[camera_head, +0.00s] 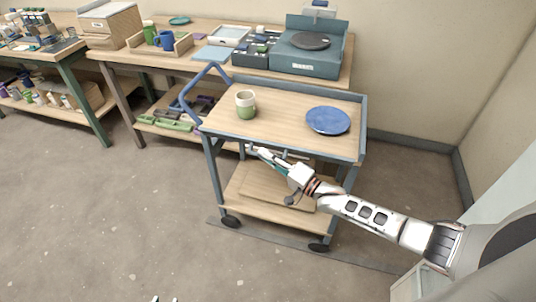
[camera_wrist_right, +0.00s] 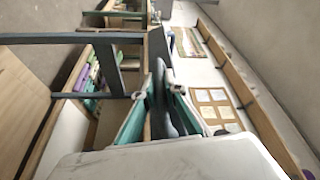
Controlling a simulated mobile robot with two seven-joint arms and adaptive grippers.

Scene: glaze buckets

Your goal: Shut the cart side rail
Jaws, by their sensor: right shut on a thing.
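The cart (camera_head: 275,128) has a wooden top, a blue-grey frame and a lower shelf. My right gripper (camera_head: 256,152) is at the cart's near long side, just below the top's edge. In the right wrist view, the gripper's teal fingers (camera_wrist_right: 160,98) are shut on a blue-grey bar (camera_wrist_right: 165,112), which looks like the side rail. The fingers and arm hide part of the rail, so its exact angle is hard to tell. Two small pale tips of my left gripper (camera_head: 165,299) show at the bottom edge, apart, with nothing between them.
A green and white cup (camera_head: 245,104) and a blue plate (camera_head: 328,120) stand on the cart top. A workbench (camera_head: 195,52) with a turntable device (camera_head: 309,48) is behind the cart. Another bench (camera_head: 85,52) is at the left. Open floor (camera_head: 110,220) lies left of the cart.

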